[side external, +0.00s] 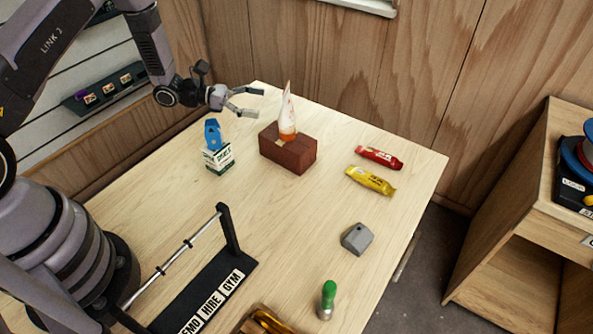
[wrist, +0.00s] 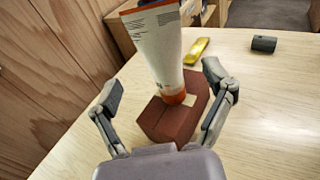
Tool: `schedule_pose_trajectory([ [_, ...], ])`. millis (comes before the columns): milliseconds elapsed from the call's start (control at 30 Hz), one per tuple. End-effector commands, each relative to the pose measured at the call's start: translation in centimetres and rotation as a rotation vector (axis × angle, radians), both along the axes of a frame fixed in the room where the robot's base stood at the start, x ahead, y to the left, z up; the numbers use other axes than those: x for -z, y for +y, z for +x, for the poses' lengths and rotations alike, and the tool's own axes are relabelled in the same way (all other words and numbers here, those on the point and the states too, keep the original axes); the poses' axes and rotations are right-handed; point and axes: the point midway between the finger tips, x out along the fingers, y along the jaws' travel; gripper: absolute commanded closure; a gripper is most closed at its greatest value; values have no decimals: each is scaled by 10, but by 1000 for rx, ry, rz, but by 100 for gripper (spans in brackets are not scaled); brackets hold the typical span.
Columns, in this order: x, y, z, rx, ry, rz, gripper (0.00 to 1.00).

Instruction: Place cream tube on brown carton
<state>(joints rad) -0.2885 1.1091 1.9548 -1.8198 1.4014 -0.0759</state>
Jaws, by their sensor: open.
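The cream tube (side external: 287,114), white with an orange cap end, stands upright on top of the brown carton (side external: 288,155). The carton is a reddish-brown box lying on the table. In the wrist view the tube (wrist: 157,50) rises from the carton (wrist: 168,122), its orange end down on the top face. My gripper (side external: 257,101) is open and empty, just left of the tube in the side view and apart from it. In the wrist view its fingers (wrist: 162,92) are spread wide, with the tube beyond and between them.
A white and green box (side external: 218,158) with a blue item (side external: 212,134) stands left of the carton. Red (side external: 379,158) and yellow (side external: 370,181) bars, a grey block (side external: 357,239) and a green-topped bottle (side external: 327,300) lie or stand rightward. A rack (side external: 205,285) stands in front.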

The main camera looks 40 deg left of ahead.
Motion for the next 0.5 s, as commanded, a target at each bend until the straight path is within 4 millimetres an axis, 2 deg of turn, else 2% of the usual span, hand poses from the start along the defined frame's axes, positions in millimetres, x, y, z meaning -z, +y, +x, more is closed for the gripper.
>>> schedule_pose_trajectory([
  [100, -4, 22, -13, -4, 0, 0, 19],
  [300, -8, 42, -25, 0, -1, 1, 19],
  [400, -19, 41, -30, 33, -19, 19, 19],
  [467, -36, 34, -34, 89, -49, 51, 19],
  [500, -51, 27, -40, 144, -77, 83, 19],
])
